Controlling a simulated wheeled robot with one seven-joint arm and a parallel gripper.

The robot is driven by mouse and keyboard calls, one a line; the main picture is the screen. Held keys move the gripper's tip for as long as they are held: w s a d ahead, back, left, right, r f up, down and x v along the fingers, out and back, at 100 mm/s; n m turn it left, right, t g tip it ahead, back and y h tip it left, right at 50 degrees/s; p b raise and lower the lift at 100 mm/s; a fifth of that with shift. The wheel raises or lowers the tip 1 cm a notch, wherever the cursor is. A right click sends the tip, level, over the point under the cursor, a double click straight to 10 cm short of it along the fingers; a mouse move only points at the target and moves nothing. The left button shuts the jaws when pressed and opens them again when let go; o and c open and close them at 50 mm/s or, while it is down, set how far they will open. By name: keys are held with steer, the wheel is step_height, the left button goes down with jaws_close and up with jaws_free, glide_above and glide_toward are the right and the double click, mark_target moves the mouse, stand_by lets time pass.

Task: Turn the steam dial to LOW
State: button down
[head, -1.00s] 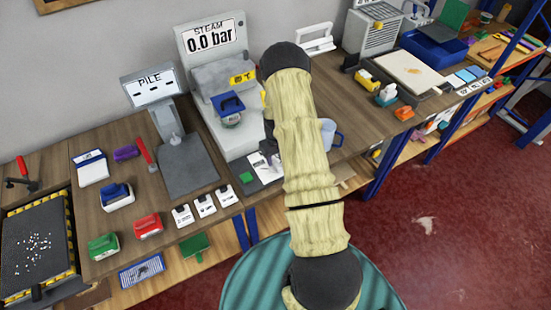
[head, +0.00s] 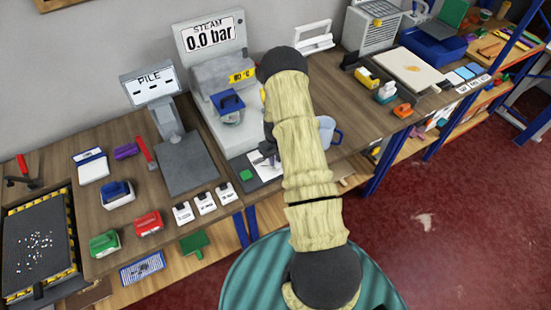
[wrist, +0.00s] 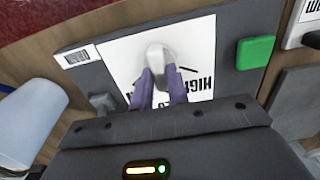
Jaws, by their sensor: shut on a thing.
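The steam dial (wrist: 158,52) is a pale grey knob on a white dial plate (wrist: 122,50) in the wrist view. The plate carries printed words; HIGH reads on its right side, and the lettering at the left and near the fingers is partly hidden. My gripper (wrist: 162,80) has its purple fingers closed on the knob. The knob points roughly up in the wrist picture, away from my palm. In the head view my gripper (head: 268,158) is over the plate, and my arm hides much of it. The steam display (head: 210,34) reads 0.0 bar.
A green button (wrist: 255,52) sits right of the dial plate, and a small white label (wrist: 76,57) sits left. A blue mug (head: 327,131) stands close beside my arm. The grey steam machine (head: 225,80) with a blue-handled part stands behind.

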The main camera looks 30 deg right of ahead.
steer(key=shift+f+b, duration=0.1)
steer(key=shift+b, duration=0.2)
steer(key=shift+f+m+b, duration=0.1)
steer(key=shift+m+b, duration=0.7)
steer(key=shift+m, duration=0.1)
steer(key=m+b, duration=0.2)
steer(key=m, duration=0.1)
steer(key=shift+d+b, duration=0.1)
steer(key=shift+b, duration=0.3)
steer(key=m+b, duration=0.2)
steer(key=m, duration=0.2)
steer(key=shift+s+m+b, duration=0.1)
steer(key=shift+m+b, duration=0.4)
steer(key=shift+m, duration=1)
steer(key=c, duration=1.4)
jaws_free()
steer(key=shift+r, duration=0.2)
steer(key=shift+o, duration=0.2)
